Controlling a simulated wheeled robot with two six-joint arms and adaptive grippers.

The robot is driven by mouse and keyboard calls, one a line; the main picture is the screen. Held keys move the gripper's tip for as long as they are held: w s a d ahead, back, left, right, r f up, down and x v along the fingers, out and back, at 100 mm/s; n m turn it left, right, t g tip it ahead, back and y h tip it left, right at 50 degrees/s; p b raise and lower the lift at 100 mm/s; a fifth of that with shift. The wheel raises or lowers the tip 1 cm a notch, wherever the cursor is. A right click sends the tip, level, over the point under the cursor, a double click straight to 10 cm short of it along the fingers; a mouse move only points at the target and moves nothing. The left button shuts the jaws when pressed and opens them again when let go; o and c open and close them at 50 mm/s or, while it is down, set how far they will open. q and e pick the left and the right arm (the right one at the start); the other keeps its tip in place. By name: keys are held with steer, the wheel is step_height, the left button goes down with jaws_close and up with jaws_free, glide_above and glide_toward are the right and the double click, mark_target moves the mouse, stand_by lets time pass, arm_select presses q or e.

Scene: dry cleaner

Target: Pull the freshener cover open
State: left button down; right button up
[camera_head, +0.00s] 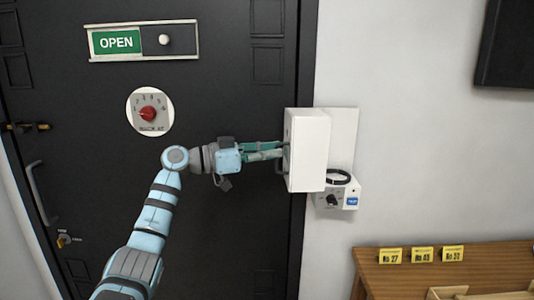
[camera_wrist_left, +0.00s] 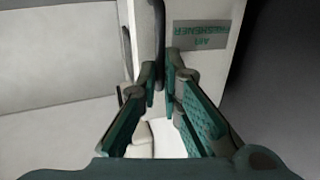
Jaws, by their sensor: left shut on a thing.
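The freshener cover (camera_head: 308,150) is a white box-shaped shell at the wall beside the dark door. It stands out at an angle from its white back plate (camera_head: 344,135), so it is at least partly open. Below is the freshener base (camera_head: 338,195) with a dark knob, a blue label and a black ring on top. My left gripper (camera_head: 281,150) reaches in from the left and is shut on the cover's dark handle. In the left wrist view the fingers (camera_wrist_left: 163,72) close around the handle (camera_wrist_left: 158,35), beside an upside-down "AIR FRESHENER" label (camera_wrist_left: 202,36). My right gripper is not in view.
The dark door (camera_head: 225,100) carries an OPEN sign (camera_head: 116,43), a round red-knob dial (camera_head: 149,113) and a pull handle (camera_head: 40,193). A wooden counter (camera_head: 450,268) with yellow number tags (camera_head: 422,254) stands at lower right.

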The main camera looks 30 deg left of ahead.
arm_select(q)
steer(key=c, duration=2.1)
jaws_free()
steer(key=shift+w+r, duration=0.1)
steer(key=shift+r, duration=0.05)
steer(key=shift+c, duration=0.2)
steer(key=o, duration=0.3)
steer(key=shift+w+d, duration=0.25)
steer(key=shift+w, duration=0.05)
steer(key=shift+o, duration=0.4)
steer(key=shift+w+d+f, duration=0.15)
steer(key=shift+w+f, duration=0.2)
steer(key=shift+w, duration=0.15)
steer(key=v, duration=1.2)
steer(key=shift+s, duration=0.1)
